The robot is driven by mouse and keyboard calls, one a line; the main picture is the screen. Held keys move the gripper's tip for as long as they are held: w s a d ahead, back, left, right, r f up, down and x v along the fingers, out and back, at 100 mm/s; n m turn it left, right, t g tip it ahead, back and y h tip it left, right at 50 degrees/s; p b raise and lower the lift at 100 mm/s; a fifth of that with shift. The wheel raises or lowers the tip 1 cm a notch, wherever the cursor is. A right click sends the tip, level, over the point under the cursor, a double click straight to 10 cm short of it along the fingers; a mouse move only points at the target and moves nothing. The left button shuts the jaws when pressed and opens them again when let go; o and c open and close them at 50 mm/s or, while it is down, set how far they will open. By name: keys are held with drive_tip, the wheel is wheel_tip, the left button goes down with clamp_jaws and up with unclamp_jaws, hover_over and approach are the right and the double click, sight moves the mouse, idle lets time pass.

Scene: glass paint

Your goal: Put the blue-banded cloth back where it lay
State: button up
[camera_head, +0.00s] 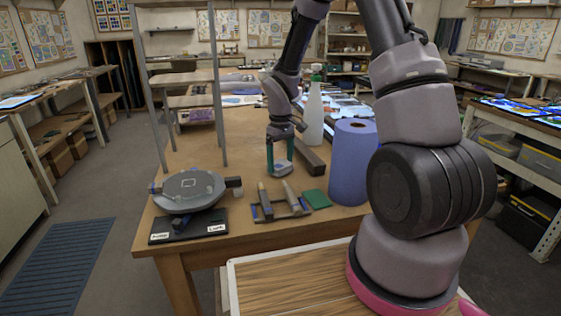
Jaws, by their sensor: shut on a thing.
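My gripper (280,170) hangs over the wooden table, pointing down, with teal fingers. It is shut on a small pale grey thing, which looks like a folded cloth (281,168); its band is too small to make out. Below and in front of it, a dark low rack (280,213) with blue bits at its ends lies on the table. Two pale, narrow pieces (292,199) lean or lie across this rack. The held thing appears above and behind the rack, apart from it.
A green pad (316,199) lies right of the rack. A blue roll (352,160) and a white bottle (314,115) stand behind at right, near a dark bar (308,160). A round grey turntable (188,190) on a labelled black base stands left, beside a metal rack (190,102).

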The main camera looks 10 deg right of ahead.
drive_tip(key=shift+f, duration=0.3)
idle(0.4)
drive_tip(key=o, duration=0.9)
